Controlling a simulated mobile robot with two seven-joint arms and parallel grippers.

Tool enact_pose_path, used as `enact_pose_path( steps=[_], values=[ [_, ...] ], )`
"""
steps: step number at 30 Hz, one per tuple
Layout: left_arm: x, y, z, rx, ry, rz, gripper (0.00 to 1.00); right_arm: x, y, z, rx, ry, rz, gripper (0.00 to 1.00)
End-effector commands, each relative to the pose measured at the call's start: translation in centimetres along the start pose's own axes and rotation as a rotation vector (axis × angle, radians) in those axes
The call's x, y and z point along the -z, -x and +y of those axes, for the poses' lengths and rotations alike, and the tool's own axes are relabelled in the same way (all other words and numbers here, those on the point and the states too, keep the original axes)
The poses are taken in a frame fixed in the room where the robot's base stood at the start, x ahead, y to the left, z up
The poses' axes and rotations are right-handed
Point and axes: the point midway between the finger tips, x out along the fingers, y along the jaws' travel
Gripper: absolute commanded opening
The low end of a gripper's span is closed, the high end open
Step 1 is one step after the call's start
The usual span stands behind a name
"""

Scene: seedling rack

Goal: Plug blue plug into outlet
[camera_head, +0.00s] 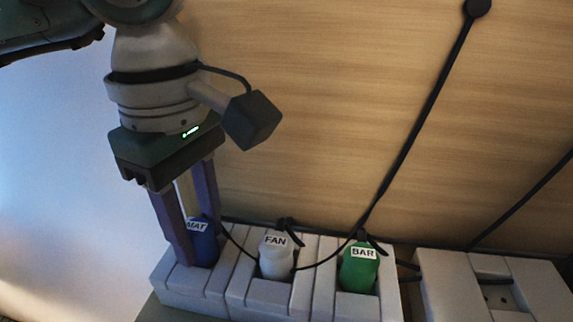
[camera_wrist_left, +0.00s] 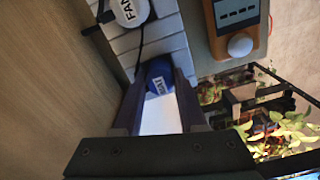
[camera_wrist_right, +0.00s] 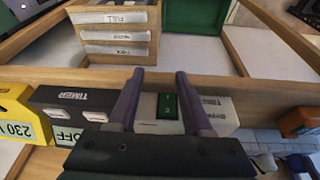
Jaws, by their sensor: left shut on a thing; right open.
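The blue plug (camera_head: 204,250), with a white MAT label, is at the leftmost socket of the white outlet strip (camera_head: 190,300). My left gripper (camera_head: 199,243) points down with its fingers on both sides of the plug and is shut on it. The plug (camera_wrist_left: 158,76) also shows between the fingers in the left wrist view. Its lower end is hidden, so I cannot tell how deep it sits. My right gripper (camera_wrist_right: 160,78) is open and empty, above a wooden rail, away from the plug.
A white FAN plug (camera_head: 276,262) and a green BAR plug (camera_head: 358,272) sit in the strip to the right, with black cables. Another white outlet block (camera_head: 450,285) stands farther right. In the right wrist view are a TIMER box (camera_wrist_right: 75,105), a green-switched box (camera_wrist_right: 215,112) and wooden drawers (camera_wrist_right: 115,35).

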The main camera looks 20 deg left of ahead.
Motion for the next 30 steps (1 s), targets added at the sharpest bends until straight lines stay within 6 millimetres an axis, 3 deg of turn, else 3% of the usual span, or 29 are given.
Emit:
enact_pose_path(
  steps=[4,5,14,23,30],
  values=[
    [0.0,0.1,0.0,-0.001,0.0,0.0,0.0,0.0,0.1,0.0,0.0,0.0,0.0,0.5],
    [0.0,0.1,0.0,-0.001,0.0,0.0,0.41,0.0,0.1,0.0,0.0,0.0,0.0,0.5],
    [0.0,0.1,0.0,0.0,0.0,0.0,0.75,0.0,0.1,0.0,0.0,0.0,0.0,0.5],
    [0.0,0.3,0.0,-0.001,0.0,0.0,0.75,0.0,0.0,0.0,0.0,0.0,0.0,0.5],
    [0.0,4.2,0.1,-0.006,0.0,0.0,0.75,-0.1,-0.1,0.0,0.0,0.0,-0.001,0.5]
  ],
)
